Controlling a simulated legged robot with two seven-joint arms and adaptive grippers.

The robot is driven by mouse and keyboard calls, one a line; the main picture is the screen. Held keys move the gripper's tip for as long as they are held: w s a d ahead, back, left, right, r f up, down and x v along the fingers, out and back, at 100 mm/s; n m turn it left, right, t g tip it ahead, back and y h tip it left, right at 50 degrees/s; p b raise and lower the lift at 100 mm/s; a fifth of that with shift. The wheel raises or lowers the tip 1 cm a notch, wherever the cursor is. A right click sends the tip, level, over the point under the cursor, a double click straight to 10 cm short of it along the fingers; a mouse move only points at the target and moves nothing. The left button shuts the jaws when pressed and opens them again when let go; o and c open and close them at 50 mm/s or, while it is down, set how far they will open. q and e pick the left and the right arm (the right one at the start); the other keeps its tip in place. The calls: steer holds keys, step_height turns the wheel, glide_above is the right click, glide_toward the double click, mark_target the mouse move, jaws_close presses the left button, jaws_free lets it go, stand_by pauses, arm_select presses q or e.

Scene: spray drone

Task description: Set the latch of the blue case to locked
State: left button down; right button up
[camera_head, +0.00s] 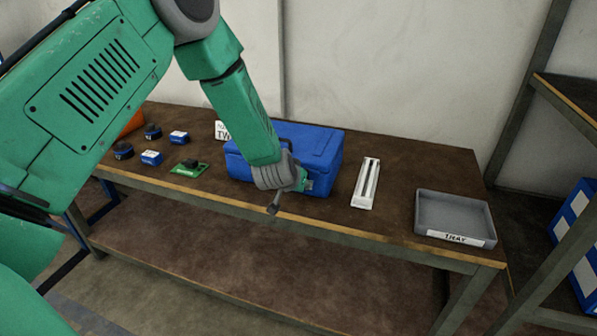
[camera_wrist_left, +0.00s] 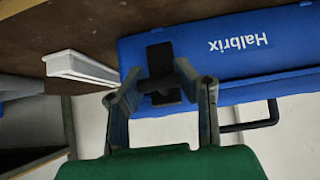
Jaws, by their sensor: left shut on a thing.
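The blue case (camera_head: 322,150) stands on the workbench with its lid down. It fills the upper part of the left wrist view (camera_wrist_left: 230,60), upside down, with "Halbrix" on its face. Its black latch (camera_wrist_left: 160,58) sits on the front between my left fingertips. My left gripper (camera_wrist_left: 162,88) is shut on the latch. In the head view my left gripper (camera_head: 298,182) is at the front of the case, and the arm hides the latch and part of the case. I cannot tell the latch's setting. My right gripper is not in view.
A white slotted holder (camera_head: 366,184) lies right of the case, and a grey tray (camera_head: 455,212) sits farther right. A green circuit board (camera_head: 188,168) and several small blue and black parts (camera_head: 151,157) are on the left. Bare bench separates holder and tray.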

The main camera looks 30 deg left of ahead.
arm_select(q)
steer(key=shift+w+a+r+g+p, duration=0.15)
steer(key=shift+w+r+g+p, duration=0.65)
steer(key=shift+p, duration=1.15)
steer(key=shift+s+f, duration=0.2)
steer(key=c, duration=1.4)
jaws_free()
steer(key=shift+o, duration=1.4)
steer(key=shift+f, duration=0.15)
steer(key=shift+s, duration=0.1)
steer(key=v, duration=1.1)
steer(key=shift+r, duration=0.5)
